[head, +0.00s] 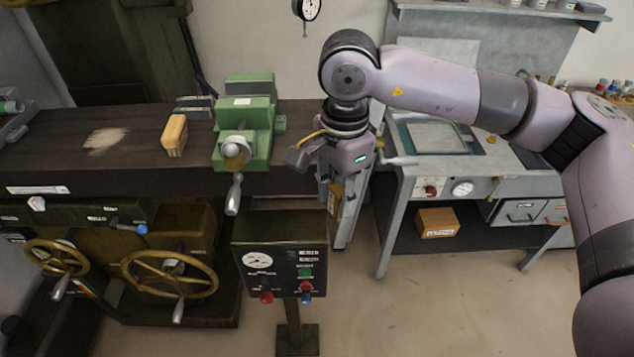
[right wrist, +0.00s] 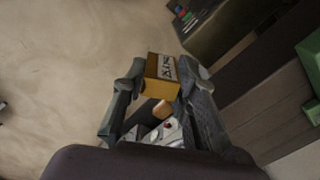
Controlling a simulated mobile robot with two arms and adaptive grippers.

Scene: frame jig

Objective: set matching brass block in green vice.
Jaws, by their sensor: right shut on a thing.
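The green vice (head: 249,120) stands on the dark workbench, with its round screw end and handle toward the front. Its green edge also shows at the right of the right wrist view (right wrist: 312,62). My right gripper (head: 335,190) hangs to the right of the vice, beyond the bench's end, pointing down. It is shut on a brass-coloured block (right wrist: 160,74) with a dark-lettered pale label. In the head view the block shows only partly, between the fingers. My left gripper is not in view.
A tan block (head: 174,135) stands on the bench left of the vice. Handwheels (head: 170,273) are at lower left.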

